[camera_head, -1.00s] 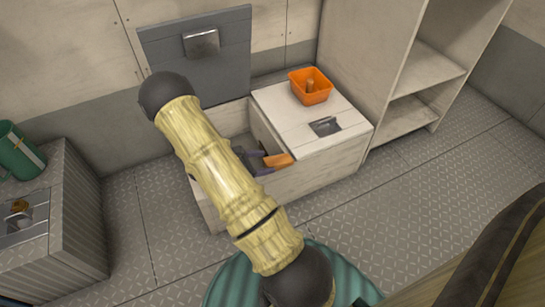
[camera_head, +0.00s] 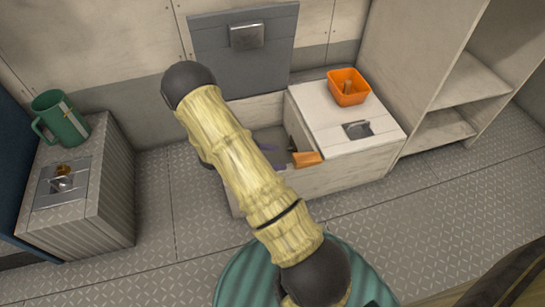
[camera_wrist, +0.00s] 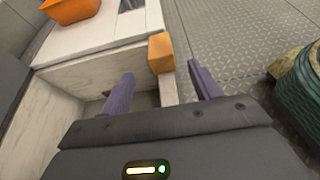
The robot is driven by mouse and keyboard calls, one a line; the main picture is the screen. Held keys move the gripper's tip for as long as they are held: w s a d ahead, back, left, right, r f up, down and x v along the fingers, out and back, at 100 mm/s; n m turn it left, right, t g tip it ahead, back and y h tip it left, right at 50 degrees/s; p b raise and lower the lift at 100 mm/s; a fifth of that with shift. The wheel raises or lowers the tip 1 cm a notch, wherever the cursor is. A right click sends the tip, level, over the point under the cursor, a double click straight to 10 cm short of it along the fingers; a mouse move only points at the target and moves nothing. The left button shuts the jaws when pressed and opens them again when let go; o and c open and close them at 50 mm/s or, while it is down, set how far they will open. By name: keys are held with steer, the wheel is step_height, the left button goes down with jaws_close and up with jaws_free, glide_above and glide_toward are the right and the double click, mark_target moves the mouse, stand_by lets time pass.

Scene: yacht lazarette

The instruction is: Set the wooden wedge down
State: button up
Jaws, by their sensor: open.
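The wooden wedge (camera_head: 307,159) is a small orange-brown block at the front wall of the pale locker box, beside the closed lid. In the wrist view the wedge (camera_wrist: 161,52) lies just beyond my fingertips, apart from both purple fingers. It appears to rest on the top edge of the front wall, though its contact is not fully clear. My gripper (camera_wrist: 160,73) is open and empty, with one finger over the open compartment and the other out over the floor side. In the head view my arm mostly hides the gripper.
The pale locker box (camera_head: 345,177) has its left lid (camera_head: 222,70) raised and its right lid (camera_head: 325,105) closed. An orange bin (camera_head: 348,87) stands on the closed lid. A green mug (camera_head: 60,118) stands on a grey cabinet at left. Open shelves (camera_head: 440,130) stand right.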

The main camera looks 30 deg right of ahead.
steer(key=s+a+r+m+t+y, duration=0.3)
steer(key=s+a+r+m+y, duration=0.2)
steer(key=r, duration=0.4)
steer(key=s+a+r+m+t+y, duration=0.2)
steer(key=s+a+r+m+y, duration=0.2)
steer(key=a+r+m+y, duration=0.4)
steer(key=shift+s+a+r+m+t, duration=0.4)
steer(key=shift+a+r+m, duration=0.3)
steer(key=shift+a+m, duration=0.3)
steer(key=shift+w+d, duration=0.1)
steer(key=shift+d, duration=0.1)
